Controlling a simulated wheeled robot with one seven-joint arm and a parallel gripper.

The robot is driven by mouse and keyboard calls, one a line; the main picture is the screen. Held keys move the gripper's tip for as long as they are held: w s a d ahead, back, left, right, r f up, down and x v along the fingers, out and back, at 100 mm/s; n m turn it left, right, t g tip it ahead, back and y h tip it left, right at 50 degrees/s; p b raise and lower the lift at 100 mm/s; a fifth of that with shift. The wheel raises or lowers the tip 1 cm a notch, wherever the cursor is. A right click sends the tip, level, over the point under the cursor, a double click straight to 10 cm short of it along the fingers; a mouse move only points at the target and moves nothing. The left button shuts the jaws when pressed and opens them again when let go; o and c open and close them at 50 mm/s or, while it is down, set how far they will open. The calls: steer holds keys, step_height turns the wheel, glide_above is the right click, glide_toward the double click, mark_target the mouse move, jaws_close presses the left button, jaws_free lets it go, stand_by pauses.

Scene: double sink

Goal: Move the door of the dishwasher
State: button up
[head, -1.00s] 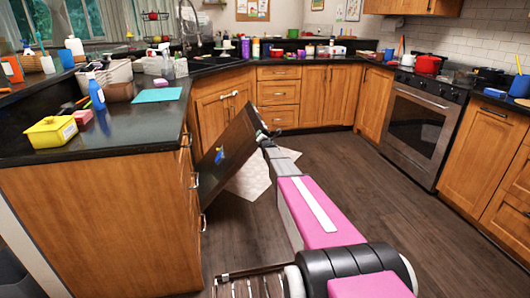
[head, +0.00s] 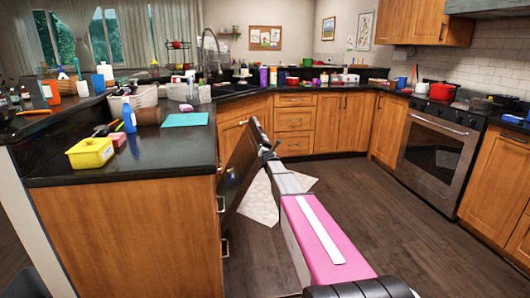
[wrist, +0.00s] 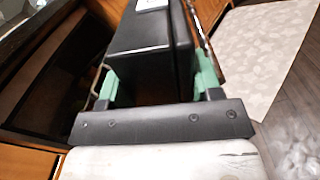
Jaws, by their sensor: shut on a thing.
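The dishwasher door (head: 241,163) is a dark panel in the left counter run. It stands partly open, tilted out to the right from its bottom edge, with its top edge out past the cabinet fronts. My gripper (head: 265,143) is at the door's upper right edge in the head view. In the wrist view my gripper (wrist: 157,82) shows two green fingers on either side of a black block, and the jaws are shut on the door's edge. The exact contact is hidden behind the black block. The dark dishwasher opening seems to show at the left of the wrist view.
A wooden counter end (head: 130,235) stands close at the left, with a yellow tub (head: 91,153) and a teal board (head: 185,119) on top. A pale mat (head: 258,203) lies beneath the door. The oven (head: 435,160) is at the right. Wooden floor between is open.

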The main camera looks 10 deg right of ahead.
steer(key=o, duration=1.3)
steer(key=s, duration=1)
steer(key=shift+s, duration=0.4)
